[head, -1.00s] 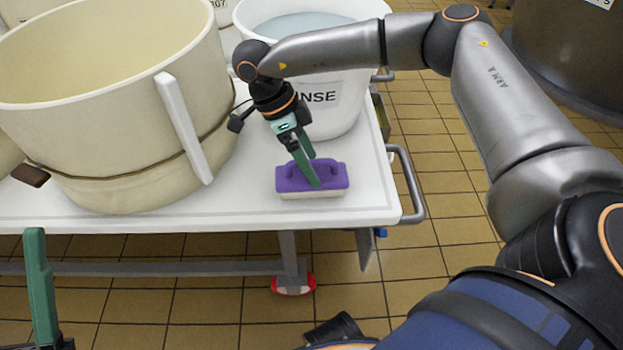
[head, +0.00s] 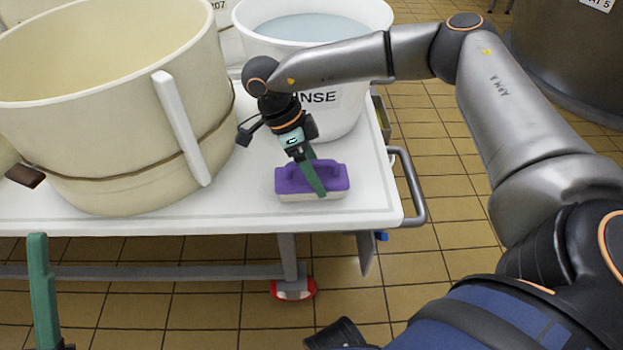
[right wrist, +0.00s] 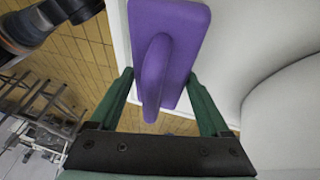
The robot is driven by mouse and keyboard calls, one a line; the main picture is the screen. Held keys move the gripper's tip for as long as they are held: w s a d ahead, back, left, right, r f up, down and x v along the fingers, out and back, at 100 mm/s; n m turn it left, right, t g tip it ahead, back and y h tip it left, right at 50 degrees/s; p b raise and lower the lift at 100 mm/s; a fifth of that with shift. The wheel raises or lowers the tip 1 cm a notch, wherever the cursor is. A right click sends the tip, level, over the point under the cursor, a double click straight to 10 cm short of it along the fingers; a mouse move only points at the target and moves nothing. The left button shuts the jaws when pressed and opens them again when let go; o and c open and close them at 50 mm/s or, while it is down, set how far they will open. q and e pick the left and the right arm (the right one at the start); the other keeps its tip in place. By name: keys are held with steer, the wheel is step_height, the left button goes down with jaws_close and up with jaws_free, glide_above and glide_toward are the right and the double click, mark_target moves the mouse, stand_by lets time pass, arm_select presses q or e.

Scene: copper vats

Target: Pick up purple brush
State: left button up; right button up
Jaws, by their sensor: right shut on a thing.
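The purple brush (head: 291,184) has a raised handle and a pale bristle side, and it sits bristles down on the white table top (head: 240,206) near the front right edge. My right gripper (head: 318,178) reaches down over it, with green fingers at the brush's handle. In the right wrist view the brush (right wrist: 185,50) lies between the two green fingers (right wrist: 163,100), its handle pointing toward the palm. The right gripper is shut on the brush. My left gripper shows only as a green finger (head: 43,290) at the lower left, away from the table.
A large cream vat (head: 100,130) stands on the table left of the brush. A white tub marked RINSE (head: 345,105), holding liquid, stands behind it. A grey rail handle (head: 412,185) sticks out at the table's right end. Tiled floor lies in front and right.

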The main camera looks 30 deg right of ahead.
steer(key=c, duration=0.4)
steer(key=shift+o, duration=0.2)
steer(key=shift+r, duration=0.1)
